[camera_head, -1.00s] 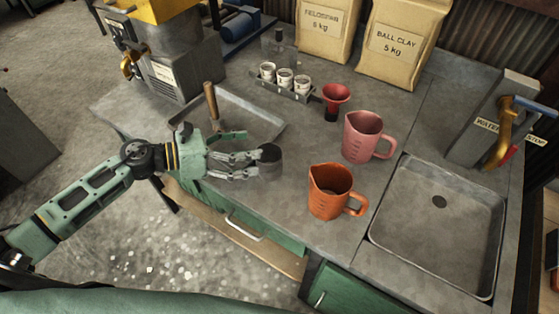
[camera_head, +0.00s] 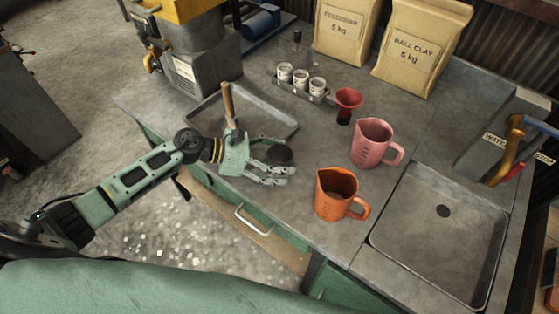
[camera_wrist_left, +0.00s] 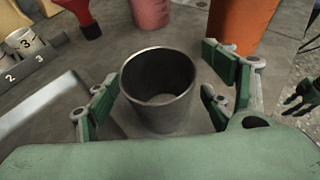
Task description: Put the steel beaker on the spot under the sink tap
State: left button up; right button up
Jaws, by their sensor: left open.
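The steel beaker (camera_wrist_left: 160,85) stands upright on the bench between the fingers of my left gripper (camera_wrist_left: 165,95) in the left wrist view; gaps show on both sides. In the head view the dark mouth of the beaker (camera_head: 278,155) shows between the fingers of my left gripper (camera_head: 275,163), which is open. The sink (camera_head: 435,235) is at the right, with a dark drain. The tap (camera_head: 508,150), brass with a blue handle, is at the sink's right rear. The spot under it is not distinct.
An orange jug (camera_head: 335,195) and a pink jug (camera_head: 373,143) stand between the beaker and the sink. A red funnel (camera_head: 347,100), a rack of cups (camera_head: 302,85) and a tray (camera_head: 205,110) with a wooden-handled tool are behind and left.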

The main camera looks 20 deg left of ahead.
pick_arm(q)
jog(key=c, duration=1.4)
